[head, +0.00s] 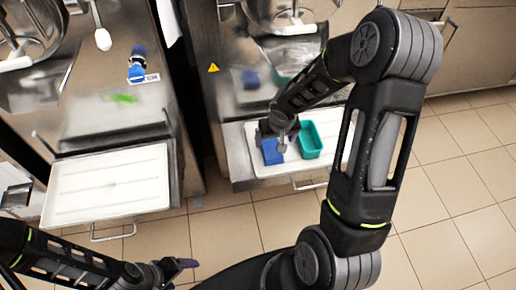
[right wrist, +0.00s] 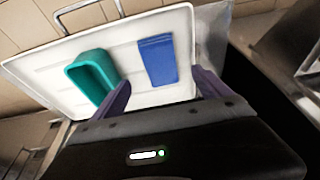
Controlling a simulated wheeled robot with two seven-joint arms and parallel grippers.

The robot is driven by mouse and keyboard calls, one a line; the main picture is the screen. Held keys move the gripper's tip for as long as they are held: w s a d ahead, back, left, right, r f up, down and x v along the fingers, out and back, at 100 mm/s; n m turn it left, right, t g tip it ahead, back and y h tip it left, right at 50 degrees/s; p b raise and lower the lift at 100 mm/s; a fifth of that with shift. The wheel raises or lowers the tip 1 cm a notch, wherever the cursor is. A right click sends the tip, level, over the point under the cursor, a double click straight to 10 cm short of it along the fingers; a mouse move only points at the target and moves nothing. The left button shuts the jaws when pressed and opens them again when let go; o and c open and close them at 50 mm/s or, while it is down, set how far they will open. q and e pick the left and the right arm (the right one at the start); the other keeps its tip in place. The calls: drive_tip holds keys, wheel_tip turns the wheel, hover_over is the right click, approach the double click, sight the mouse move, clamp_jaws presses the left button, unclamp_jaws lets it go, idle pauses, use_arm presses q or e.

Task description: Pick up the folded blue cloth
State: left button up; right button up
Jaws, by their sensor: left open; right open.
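The folded blue cloth (head: 272,152) lies flat on the white tray (head: 341,152) of the right-hand machine. In the right wrist view the cloth (right wrist: 158,61) lies ahead of the fingers, on the same tray (right wrist: 125,57). My right gripper (right wrist: 160,88) is open and empty, its two fingers spread to either side of the cloth's near end. In the head view my right gripper (head: 278,138) is over the cloth's far edge and hides part of it. I cannot tell its exact height. My left gripper (head: 178,270) is open at the lower left, over the floor, away from the cloth.
A teal container (head: 310,140) stands on the tray just right of the cloth, close to my right gripper; it is near the left finger in the right wrist view (right wrist: 92,77). Another white tray (head: 108,183) on the left machine is empty. Tiled floor is clear at right.

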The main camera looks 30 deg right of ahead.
sight(271, 148)
drive_tip(key=shift+f, duration=0.1)
drive_tip(key=shift+x, duration=0.85)
drive_tip(key=shift+w+f+b, duration=0.1)
drive_tip(key=shift+f+b, duration=0.2)
drive_tip(key=shift+f, duration=0.1)
drive_tip(key=x, duration=0.5)
drive_tip(key=shift+w+b, duration=0.2)
drive_tip(key=shift+b, duration=0.1)
drive_tip(key=shift+c, duration=0.2)
drive_tip(key=c, duration=1.6)
drive_tip(key=shift+o, duration=0.2)
wheel_tip(271, 148, up, 10)
drive_tip(key=p, duration=0.3)
